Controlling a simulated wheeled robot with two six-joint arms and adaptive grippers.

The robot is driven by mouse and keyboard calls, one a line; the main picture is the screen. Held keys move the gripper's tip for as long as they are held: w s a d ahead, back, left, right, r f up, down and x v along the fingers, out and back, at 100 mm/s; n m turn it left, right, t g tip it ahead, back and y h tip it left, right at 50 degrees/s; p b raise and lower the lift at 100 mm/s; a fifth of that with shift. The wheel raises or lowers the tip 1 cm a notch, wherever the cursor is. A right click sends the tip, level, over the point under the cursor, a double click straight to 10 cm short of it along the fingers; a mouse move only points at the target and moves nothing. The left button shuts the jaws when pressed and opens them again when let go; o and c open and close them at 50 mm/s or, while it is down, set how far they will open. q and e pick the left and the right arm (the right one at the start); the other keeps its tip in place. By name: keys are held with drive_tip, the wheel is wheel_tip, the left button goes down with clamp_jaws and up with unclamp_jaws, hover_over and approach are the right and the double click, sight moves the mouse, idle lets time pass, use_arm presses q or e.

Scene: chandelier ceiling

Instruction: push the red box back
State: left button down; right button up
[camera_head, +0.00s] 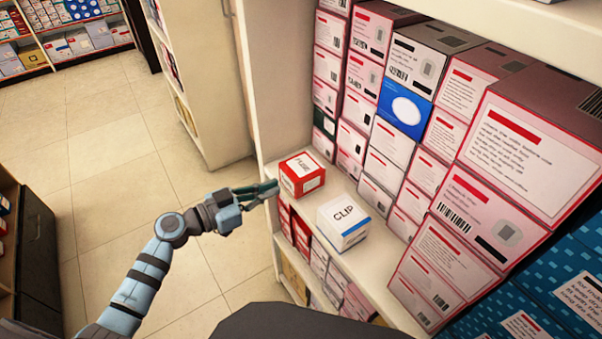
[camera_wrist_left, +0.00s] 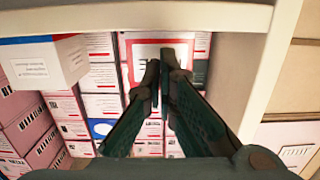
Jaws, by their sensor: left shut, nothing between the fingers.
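The red box (camera_head: 303,174), with a white top label, sits near the front edge of the white shelf (camera_head: 375,281) at its left end in the head view. My left gripper (camera_head: 272,188) is shut and empty, with its fingertips at the front face of the red box; whether they touch it I cannot tell. In the left wrist view the closed fingers (camera_wrist_left: 162,66) point at the red box (camera_wrist_left: 178,50), which they partly hide. My right gripper is not in view.
A white box marked CLIP (camera_head: 343,222) stands close to the right of the red box. Stacked pink-and-white boxes (camera_head: 397,146) fill the back of the shelf. A cream upright panel (camera_head: 252,95) bounds the shelf on the left. Tiled floor (camera_head: 110,165) is open behind my left arm.

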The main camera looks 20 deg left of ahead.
sight(286, 173)
use_arm(q)
drive_tip(key=shift+w, duration=0.1)
idle(0.4)
drive_tip(key=shift+r+b+x, duration=0.15)
drive_tip(key=shift+b+x, duration=0.35)
drive_tip(key=shift+x, duration=1.05)
drive_tip(key=shift+r+b+x, duration=0.2)
drive_tip(key=shift+b+x, duration=0.25)
drive_tip(key=shift+x, duration=1.05)
drive_tip(key=shift+s+a+r+p, duration=0.15)
drive_tip(key=shift+s+r+p, duration=0.1)
drive_tip(key=shift+r, duration=0.25)
drive_tip(key=shift+s+a+r+p, duration=0.15)
drive_tip(key=shift+r+p, duration=0.15)
drive_tip(key=shift+r, duration=0.25)
drive_tip(key=shift+s+a+r+p, duration=0.2)
drive_tip(key=shift+r+p, duration=0.05)
drive_tip(key=shift+r, duration=0.25)
drive_tip(key=f+b+v, duration=0.1)
drive_tip(key=b+v, duration=0.3)
drive_tip(key=v, duration=1.1)
drive_tip(key=shift+f, duration=0.45)
